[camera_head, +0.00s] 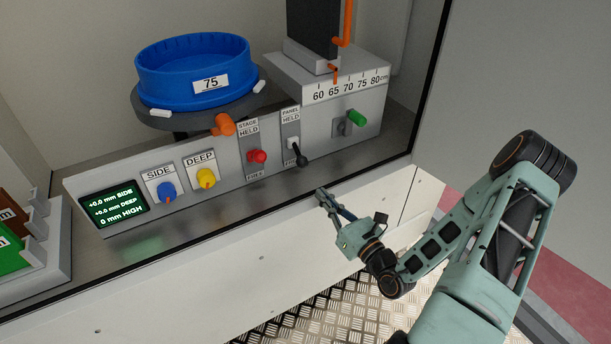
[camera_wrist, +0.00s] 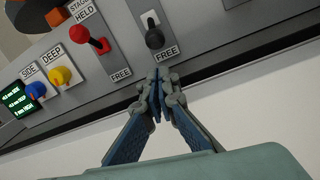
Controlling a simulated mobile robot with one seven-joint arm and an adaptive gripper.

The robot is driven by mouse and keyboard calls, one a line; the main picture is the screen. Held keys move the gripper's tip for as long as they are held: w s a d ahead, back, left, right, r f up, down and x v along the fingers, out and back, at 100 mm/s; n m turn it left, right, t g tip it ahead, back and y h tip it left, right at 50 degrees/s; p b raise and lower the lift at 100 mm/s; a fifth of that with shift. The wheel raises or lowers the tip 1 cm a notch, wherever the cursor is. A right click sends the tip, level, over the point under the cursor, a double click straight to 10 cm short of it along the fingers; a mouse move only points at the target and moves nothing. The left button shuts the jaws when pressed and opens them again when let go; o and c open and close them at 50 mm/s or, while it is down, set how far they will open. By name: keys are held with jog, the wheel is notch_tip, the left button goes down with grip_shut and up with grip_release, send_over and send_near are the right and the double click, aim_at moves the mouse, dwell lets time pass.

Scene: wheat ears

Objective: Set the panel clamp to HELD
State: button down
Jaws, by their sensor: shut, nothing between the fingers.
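The panel clamp is a black-knobbed lever (camera_head: 301,160) on the front of the grey control panel, under a label reading PANEL HELD. Its knob hangs low, toward the FREE end of its slot. In the wrist view the black lever (camera_wrist: 155,38) shows above the FREE label, with its HELD label out of frame. My gripper (camera_head: 321,192) is shut and empty. It is in front of and below the lever, apart from it. In the wrist view my closed fingertips (camera_wrist: 158,75) are just below the FREE label.
Left of the lever are a red-knobbed stage lever (camera_head: 257,156), a yellow DEEP knob (camera_head: 206,178), a blue SIDE knob (camera_head: 166,191) and a display (camera_head: 115,205). A green handle (camera_head: 357,118) is on the right. A blue round tray (camera_head: 192,75) stands behind.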

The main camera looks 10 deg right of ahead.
aim_at(299, 156)
jog(key=b+x, duration=0.1)
jog(key=x, duration=0.9)
jog(key=shift+b, duration=0.3)
